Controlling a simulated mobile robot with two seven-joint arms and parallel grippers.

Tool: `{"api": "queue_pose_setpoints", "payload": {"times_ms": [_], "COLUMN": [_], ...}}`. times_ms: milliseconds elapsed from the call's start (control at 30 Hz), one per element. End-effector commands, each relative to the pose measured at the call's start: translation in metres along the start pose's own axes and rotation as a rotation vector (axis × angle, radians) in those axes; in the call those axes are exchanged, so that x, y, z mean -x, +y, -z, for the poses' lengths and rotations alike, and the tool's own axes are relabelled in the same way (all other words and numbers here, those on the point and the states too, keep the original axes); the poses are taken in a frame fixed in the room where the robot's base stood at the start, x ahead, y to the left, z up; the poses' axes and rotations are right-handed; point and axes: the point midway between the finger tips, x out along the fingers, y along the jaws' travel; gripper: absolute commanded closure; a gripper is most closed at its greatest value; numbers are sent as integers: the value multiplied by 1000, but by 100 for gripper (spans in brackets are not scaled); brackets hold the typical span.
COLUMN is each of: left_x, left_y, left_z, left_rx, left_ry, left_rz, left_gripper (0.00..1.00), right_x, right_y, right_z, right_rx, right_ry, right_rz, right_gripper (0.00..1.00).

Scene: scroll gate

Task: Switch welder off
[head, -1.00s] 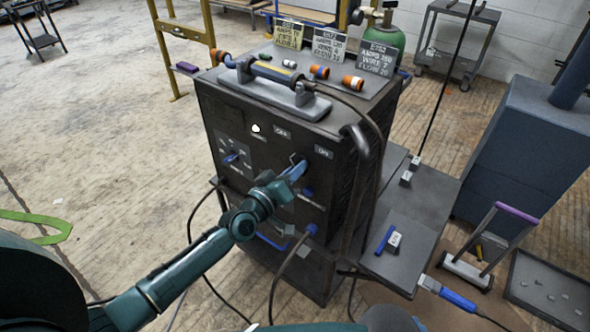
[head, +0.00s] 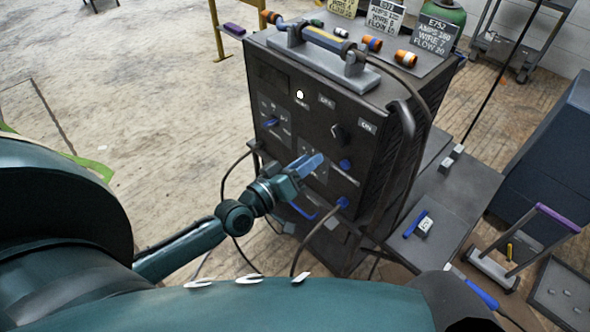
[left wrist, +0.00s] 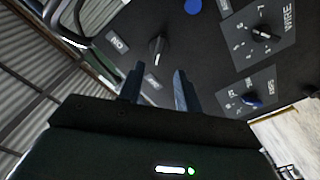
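The welder (head: 300,180) is a black box cabinet in the middle of the head view. Its black switch knob (head: 338,133) sits between an OFF label (head: 326,101) and an ON label (head: 368,125). The knob also shows in the left wrist view (left wrist: 157,47), where its handle appears to point toward the OFF label (left wrist: 152,82), away from the ON label (left wrist: 118,43). My left gripper (head: 312,164) is below and left of the knob, apart from it. Its two fingers (left wrist: 157,88) stand apart with nothing between them. My right gripper is not in view.
A torch-like handle (head: 325,38) and coloured fittings lie on the welder top, with sign cards (head: 435,35) behind. A side shelf (head: 440,200) holds small items. Cables hang at the front. A blue-grey cabinet (head: 550,150) stands right. Floor at left is mostly clear.

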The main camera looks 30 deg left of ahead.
Motion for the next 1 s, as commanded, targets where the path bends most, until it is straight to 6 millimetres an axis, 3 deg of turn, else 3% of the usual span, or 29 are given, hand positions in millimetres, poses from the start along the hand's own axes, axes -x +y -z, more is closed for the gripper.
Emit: {"api": "queue_pose_setpoints", "payload": {"times_ms": [100, 300, 833, 933, 1000], "left_x": [20, 35, 36, 40, 48], "left_y": [0, 0, 1, 5, 13], "left_z": [-1, 0, 0, -9, -26], "left_rx": [0, 1, 1, -25, -77], "left_ry": [-2, 0, 0, -26, -75], "left_rz": [0, 0, -1, 4, 15], "left_gripper": [66, 66, 66, 66, 66], "right_x": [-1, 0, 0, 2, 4], "right_y": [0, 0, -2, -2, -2], "right_z": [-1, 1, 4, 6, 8], "right_rx": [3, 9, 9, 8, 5], "right_ry": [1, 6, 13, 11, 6], "right_rz": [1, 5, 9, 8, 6], "right_gripper": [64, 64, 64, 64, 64]}}
